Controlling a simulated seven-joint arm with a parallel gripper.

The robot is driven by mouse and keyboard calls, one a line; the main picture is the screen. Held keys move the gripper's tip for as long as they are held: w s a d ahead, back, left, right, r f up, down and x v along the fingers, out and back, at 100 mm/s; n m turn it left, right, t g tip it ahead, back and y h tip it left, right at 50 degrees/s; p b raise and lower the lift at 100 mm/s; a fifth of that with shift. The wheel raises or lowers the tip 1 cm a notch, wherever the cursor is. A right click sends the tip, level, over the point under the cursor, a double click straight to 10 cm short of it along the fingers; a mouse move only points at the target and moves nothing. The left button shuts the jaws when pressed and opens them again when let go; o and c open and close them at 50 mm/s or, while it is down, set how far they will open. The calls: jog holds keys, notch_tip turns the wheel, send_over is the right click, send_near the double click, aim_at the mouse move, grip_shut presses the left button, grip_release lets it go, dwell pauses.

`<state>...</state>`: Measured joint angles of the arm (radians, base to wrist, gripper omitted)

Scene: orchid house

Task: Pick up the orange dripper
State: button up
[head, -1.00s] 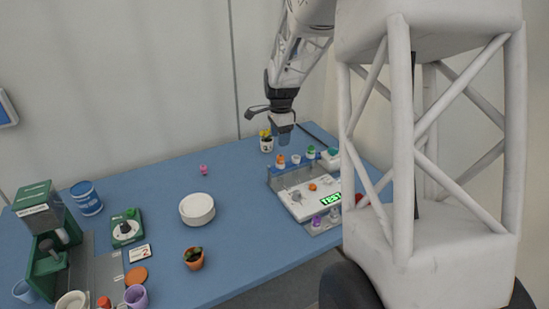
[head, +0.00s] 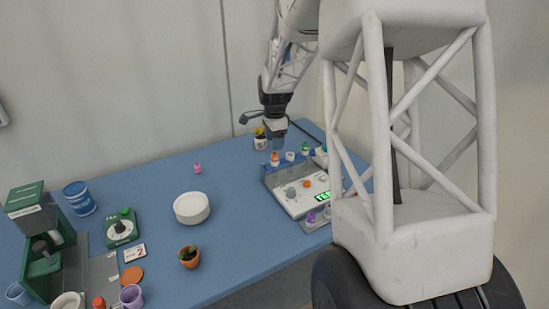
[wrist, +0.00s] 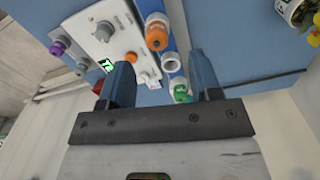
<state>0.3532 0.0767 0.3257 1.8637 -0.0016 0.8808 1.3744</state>
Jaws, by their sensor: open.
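The orange dripper (head: 275,158) stands at the left end of a blue rack along the back of the white test panel. In the wrist view the orange dripper (wrist: 156,36) shows from above as an orange bottle with a pale cap, ahead of my fingers and a little left of their midline. My gripper (head: 276,138) is above the rack, over the dripper in the head view. In the wrist view my gripper (wrist: 161,78) has its two blue fingers wide apart with nothing held. The fingers do not touch the dripper.
A white-capped dripper (wrist: 171,62) and a green one (wrist: 181,92) stand beside it in the rack. The white panel (head: 297,201) has knobs and a lit display. A potted yellow-flowered plant (head: 260,140) stands left of my gripper. A white round dish (head: 192,209) sits mid-table.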

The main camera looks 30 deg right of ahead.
aim_at(274, 153)
jog(key=shift+f, duration=0.1)
jog(key=shift+s+a+f, duration=0.1)
jog(key=shift+f, duration=1.15)
jog(key=shift+s+a+f, duration=0.1)
jog(key=shift+f, duration=1.15)
jog(key=shift+c, duration=0.5)
jog(key=c, duration=0.9)
